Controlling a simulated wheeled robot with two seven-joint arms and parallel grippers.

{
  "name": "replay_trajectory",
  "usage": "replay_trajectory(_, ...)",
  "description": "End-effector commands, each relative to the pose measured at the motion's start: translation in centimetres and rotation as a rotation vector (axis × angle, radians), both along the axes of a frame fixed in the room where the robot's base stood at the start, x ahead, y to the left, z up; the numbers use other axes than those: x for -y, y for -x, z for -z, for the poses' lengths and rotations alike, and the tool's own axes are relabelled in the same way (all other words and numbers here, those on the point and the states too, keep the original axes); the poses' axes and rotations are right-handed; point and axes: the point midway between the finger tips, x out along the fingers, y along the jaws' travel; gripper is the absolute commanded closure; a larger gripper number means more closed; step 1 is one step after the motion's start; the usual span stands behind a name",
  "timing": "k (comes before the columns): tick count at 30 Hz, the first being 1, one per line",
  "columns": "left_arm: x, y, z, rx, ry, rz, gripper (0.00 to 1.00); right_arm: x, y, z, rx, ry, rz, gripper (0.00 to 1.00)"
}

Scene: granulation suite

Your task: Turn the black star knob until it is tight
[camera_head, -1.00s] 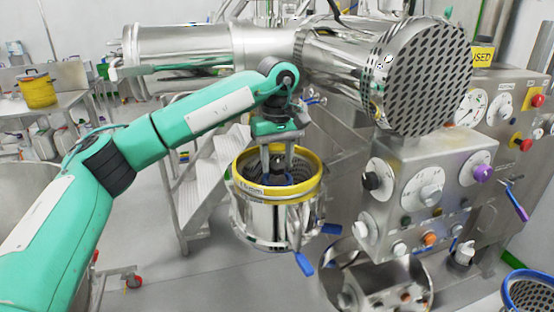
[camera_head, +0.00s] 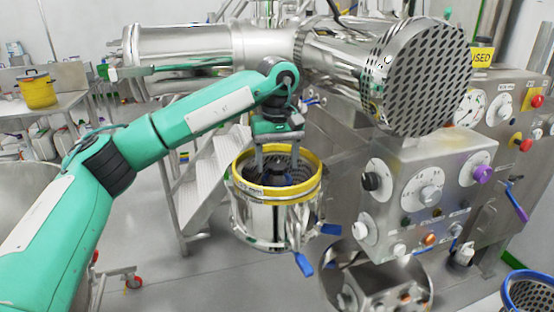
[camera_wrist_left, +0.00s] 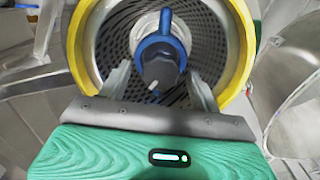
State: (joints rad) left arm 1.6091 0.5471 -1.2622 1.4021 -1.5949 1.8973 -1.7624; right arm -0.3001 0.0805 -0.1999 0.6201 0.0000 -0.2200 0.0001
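The black star knob (camera_wrist_left: 160,70) sits in the middle of the yellow-rimmed steel vessel in the left wrist view, with a blue fitting (camera_wrist_left: 178,50) around it. In the head view the knob (camera_head: 276,179) is small and dark inside the vessel (camera_head: 262,214). My left gripper (camera_head: 277,165) reaches down over the vessel from above. In the left wrist view its two fingers (camera_wrist_left: 160,82) stand apart, one on each side of the knob, with visible gaps to it. It is open and holds nothing. My right gripper is not in view.
The vessel's yellow rim (camera_head: 240,164) surrounds the fingers closely. A perforated steel drum (camera_head: 420,75) hangs at the upper right. A control panel (camera_head: 425,190) with dials stands right of the vessel. Steel steps (camera_head: 195,190) are behind it.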

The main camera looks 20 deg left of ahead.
Motion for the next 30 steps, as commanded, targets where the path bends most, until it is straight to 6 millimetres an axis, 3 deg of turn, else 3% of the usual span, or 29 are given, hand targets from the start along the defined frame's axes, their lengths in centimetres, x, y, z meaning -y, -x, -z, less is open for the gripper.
replay_trajectory(11, 0.0, 0.0, -0.6, -0.001, -0.001, -0.002, 0.36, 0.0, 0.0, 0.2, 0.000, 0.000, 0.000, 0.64)
replay_trajectory(14, 0.0, 0.0, -2.0, 0.001, 0.000, -0.001, 0.36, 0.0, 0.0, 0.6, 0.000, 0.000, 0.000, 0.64)
replay_trajectory(24, 0.0, 0.0, -9.6, 0.002, -0.002, -0.002, 0.36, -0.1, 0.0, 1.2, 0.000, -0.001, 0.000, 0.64)
replay_trajectory(30, 0.0, 0.0, -12.4, 0.001, -0.002, -0.001, 0.36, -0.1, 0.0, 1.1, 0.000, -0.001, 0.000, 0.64)
